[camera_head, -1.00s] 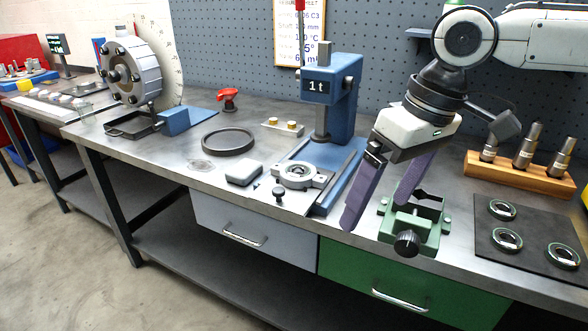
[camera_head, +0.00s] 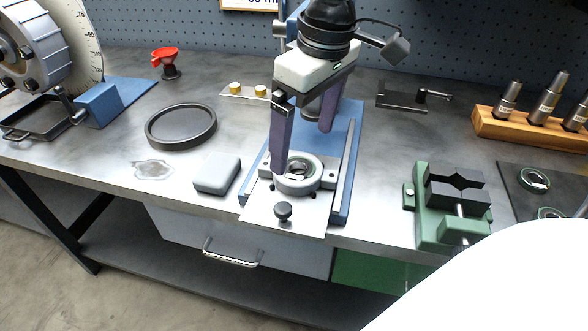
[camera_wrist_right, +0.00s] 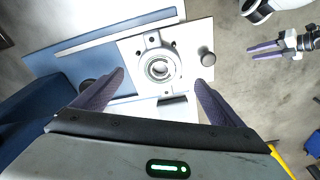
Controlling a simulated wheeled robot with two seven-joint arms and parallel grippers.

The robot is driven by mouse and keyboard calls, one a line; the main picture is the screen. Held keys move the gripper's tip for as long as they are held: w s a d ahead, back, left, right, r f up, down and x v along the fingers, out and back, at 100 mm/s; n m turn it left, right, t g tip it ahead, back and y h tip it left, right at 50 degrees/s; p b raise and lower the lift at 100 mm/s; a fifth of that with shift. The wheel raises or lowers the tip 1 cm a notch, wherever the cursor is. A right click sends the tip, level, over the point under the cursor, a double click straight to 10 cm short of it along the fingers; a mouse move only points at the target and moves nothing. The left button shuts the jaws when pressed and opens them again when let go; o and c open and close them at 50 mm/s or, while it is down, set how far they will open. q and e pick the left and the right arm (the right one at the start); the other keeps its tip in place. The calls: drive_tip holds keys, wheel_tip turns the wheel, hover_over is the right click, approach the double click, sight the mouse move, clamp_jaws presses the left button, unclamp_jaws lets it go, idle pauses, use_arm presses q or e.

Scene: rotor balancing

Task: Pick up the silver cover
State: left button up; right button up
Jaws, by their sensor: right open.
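The silver cover (camera_head: 298,178), a round flanged ring with side ears and a central hole, sits on the sliding plate of the blue press. It also shows in the right wrist view (camera_wrist_right: 158,66). My right gripper (camera_head: 303,150) is open and empty with its purple fingers pointing down. In the head view one fingertip is at the cover's left edge and the other is behind it. In the right wrist view the fingertips (camera_wrist_right: 160,80) lie on either side of the cover; I cannot tell whether they touch it. My left gripper (camera_wrist_right: 267,50) shows small in the right wrist view, away from the bench.
The blue press (camera_head: 346,130) rises close behind. A grey block (camera_head: 217,174) and a dark ring tray (camera_head: 181,127) lie left. A black knob (camera_head: 283,210) stands in front of the cover. A green vise (camera_head: 450,210) and a wooden rack (camera_head: 530,133) stand right.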

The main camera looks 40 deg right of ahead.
sight(297, 174)
drive_tip(key=f, duration=0.4)
drive_tip(key=w+f+b, duration=0.1)
drive_tip(key=f, duration=0.1)
drive_tip(key=shift+a+f, duration=0.15)
drive_tip(key=shift+f, duration=0.2)
drive_tip(key=c, duration=1.4)
drive_tip(key=shift+r, duration=0.15)
drive_tip(key=shift+c, duration=0.6)
